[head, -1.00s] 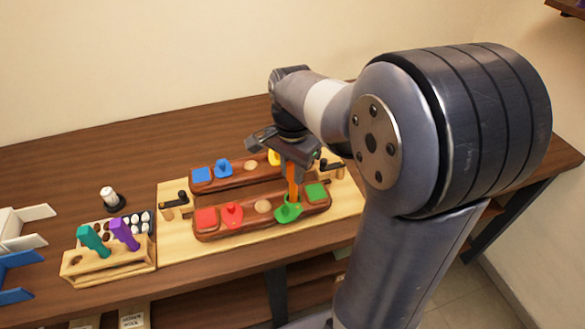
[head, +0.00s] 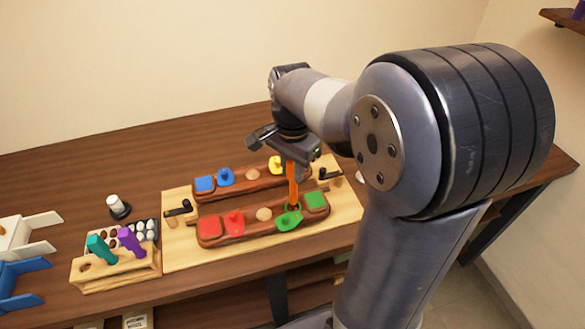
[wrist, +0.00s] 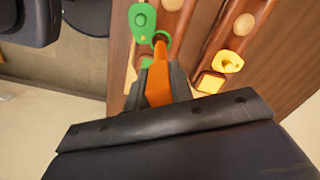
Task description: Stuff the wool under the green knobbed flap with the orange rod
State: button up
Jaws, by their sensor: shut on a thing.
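My gripper (head: 296,166) is shut on the orange rod (head: 293,185), which points down over the front wooden block. The rod also shows between the fingers in the wrist view (wrist: 157,85). Its lower end is at the green knobbed flap (head: 289,219); I cannot tell whether it touches the flap or goes under its edge. In the wrist view the green flap (wrist: 137,30) lies just beyond the rod, with a green ring shape (wrist: 162,38) around or beside the tip. I cannot make out the wool for certain.
A green square (head: 316,202) lies right of the flap. Red pieces (head: 235,224) and a pale disc (head: 264,214) lie left. A back block carries blue (head: 225,177) and yellow pieces (head: 275,164). A wooden holder (head: 118,270) with teal and purple handles stands left.

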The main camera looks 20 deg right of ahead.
jog(key=shift+r+p, duration=1.55)
jog(key=shift+r, duration=0.5)
jog(key=shift+f, duration=0.1)
